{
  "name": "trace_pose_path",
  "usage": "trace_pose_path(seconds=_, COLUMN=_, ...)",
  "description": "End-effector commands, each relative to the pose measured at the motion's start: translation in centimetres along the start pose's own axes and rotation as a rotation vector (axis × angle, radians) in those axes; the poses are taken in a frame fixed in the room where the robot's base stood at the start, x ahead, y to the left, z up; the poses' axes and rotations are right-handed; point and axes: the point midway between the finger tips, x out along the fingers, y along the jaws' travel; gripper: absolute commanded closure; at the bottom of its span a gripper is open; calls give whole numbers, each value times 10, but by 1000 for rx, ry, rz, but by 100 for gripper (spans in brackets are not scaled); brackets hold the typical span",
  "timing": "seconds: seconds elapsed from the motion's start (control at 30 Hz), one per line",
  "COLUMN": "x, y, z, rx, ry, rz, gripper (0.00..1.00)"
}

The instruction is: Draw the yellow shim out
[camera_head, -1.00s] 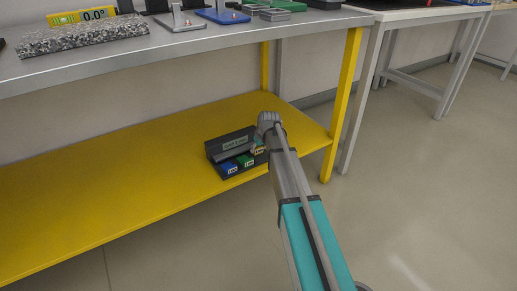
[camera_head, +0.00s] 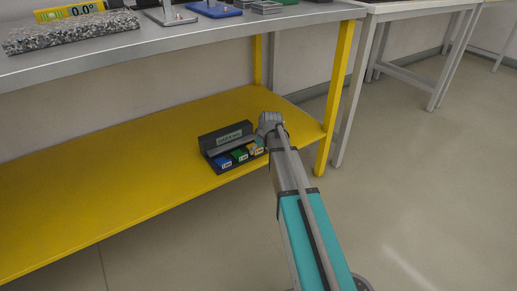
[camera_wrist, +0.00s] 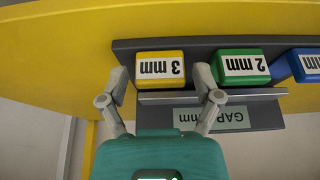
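The yellow shim (camera_wrist: 160,69), labelled 3 mm, sits in a dark rack (camera_wrist: 125,47) with a "GAP" label, upside down in the wrist view. In the head view the yellow shim (camera_head: 257,149) is at the rack's right end, partly hidden by my gripper. My gripper (camera_wrist: 161,75) is open. Its fingertips are on either side of the yellow shim, with a small gap visible at the left finger. The right fingertip is between the yellow shim and the green one. Whether the fingers are at the shim's height is unclear.
The green 2 mm shim (camera_wrist: 240,66) is close beside my right finger, and a blue shim (camera_wrist: 304,64) lies beyond it. The rack stands near the front edge of a yellow lower shelf (camera_head: 120,165). A grey worktop (camera_head: 180,42) is above; a yellow leg (camera_head: 338,100) stands right.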

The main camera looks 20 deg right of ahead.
Motion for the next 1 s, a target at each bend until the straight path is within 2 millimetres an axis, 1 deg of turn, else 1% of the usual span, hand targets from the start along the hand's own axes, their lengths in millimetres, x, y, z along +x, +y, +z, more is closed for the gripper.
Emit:
trace_pose_path(seconds=0.57, x=2, y=0, z=-5, rx=0, ry=4, rz=0, gripper=3)
trace_pose_path(seconds=0.77, x=7, y=1, z=-18, rx=0, ry=4, rz=0, gripper=3)
trace_pose_path(seconds=1.0, x=18, y=1, z=-45, rx=-1, ry=4, rz=0, gripper=3)
